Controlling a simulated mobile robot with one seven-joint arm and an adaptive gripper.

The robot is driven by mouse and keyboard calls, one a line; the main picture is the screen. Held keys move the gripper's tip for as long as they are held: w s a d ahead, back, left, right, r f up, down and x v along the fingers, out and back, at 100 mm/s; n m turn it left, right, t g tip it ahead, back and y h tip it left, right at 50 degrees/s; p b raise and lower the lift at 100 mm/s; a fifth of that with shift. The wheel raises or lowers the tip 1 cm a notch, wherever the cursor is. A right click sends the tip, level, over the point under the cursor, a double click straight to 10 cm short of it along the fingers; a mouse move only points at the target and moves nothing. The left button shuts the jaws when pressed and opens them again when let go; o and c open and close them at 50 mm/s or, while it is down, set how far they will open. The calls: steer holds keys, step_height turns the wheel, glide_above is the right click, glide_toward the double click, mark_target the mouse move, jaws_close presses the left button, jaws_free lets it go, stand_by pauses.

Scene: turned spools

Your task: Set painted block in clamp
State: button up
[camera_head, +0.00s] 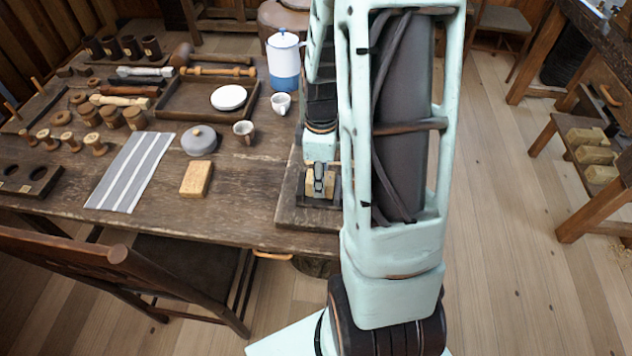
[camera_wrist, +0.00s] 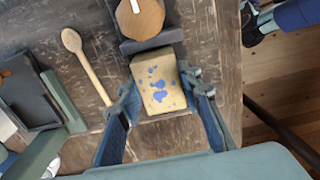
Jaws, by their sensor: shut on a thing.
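The painted block (camera_wrist: 159,82), tan with blue paint spots, sits between the two fingers of my gripper (camera_wrist: 158,86) in the wrist view. The fingers are shut on its sides. Its far end is close against a dark jaw (camera_wrist: 151,38) of the clamp; I cannot tell whether they touch. An octagonal wooden part (camera_wrist: 140,17) with a pale bar lies beyond that jaw. In the head view my gripper (camera_head: 319,182) is low over the dark clamp board (camera_head: 290,204) at the table's right end, and largely hides the block.
Two cups, a blue-white jug (camera_head: 284,62) and a tray (camera_head: 185,112) with a white plate are behind. Several spools fill the far left.

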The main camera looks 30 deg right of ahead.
steer(key=shift+f, duration=0.35)
steer(key=shift+f, duration=0.15)
steer(key=o, duration=1.3)
step_height(320, 180, up, 12)
steer(key=p, duration=0.1)
